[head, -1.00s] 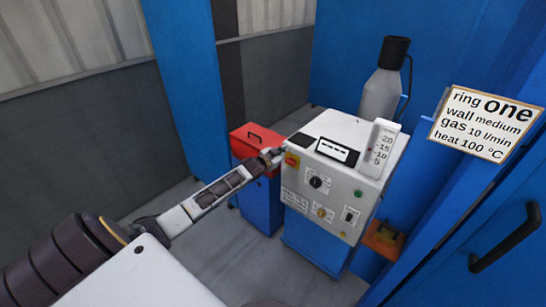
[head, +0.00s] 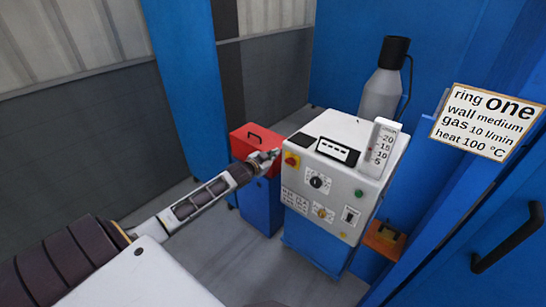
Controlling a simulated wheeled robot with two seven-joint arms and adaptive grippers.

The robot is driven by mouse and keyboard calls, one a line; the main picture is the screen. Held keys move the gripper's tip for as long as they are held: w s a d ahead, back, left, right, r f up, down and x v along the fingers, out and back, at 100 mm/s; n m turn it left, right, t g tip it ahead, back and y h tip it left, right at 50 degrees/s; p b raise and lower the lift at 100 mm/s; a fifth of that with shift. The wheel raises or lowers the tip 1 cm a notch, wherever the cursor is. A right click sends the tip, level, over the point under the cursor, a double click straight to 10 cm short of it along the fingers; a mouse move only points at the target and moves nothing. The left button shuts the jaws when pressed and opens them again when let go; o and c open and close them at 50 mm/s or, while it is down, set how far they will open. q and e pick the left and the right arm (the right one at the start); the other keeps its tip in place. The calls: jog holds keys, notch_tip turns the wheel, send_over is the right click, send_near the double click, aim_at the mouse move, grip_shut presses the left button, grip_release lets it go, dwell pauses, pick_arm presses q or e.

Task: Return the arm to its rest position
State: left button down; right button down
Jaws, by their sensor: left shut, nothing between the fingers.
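My left arm comes in from the lower left of the head view. Its gripper (head: 268,158) is shut and empty. In the picture it overlaps the front of the red toolbox and lies just left of the control box; whether it touches either I cannot tell. The white control box (head: 318,212) has a red button, a green button, black and yellow knobs, a switch and a small display on its sloped top. My right gripper is not in view.
The red toolbox (head: 245,138) sits on a blue cabinet. A grey gas bottle (head: 381,95) and a flow gauge (head: 381,147) stand at the control box. A sign (head: 487,122) hangs on the right. An orange box (head: 385,240) is low at right. Grey floor is clear at lower middle.

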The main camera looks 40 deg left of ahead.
pick_arm(q)
jog(key=shift+s, duration=0.25)
dwell(0.7)
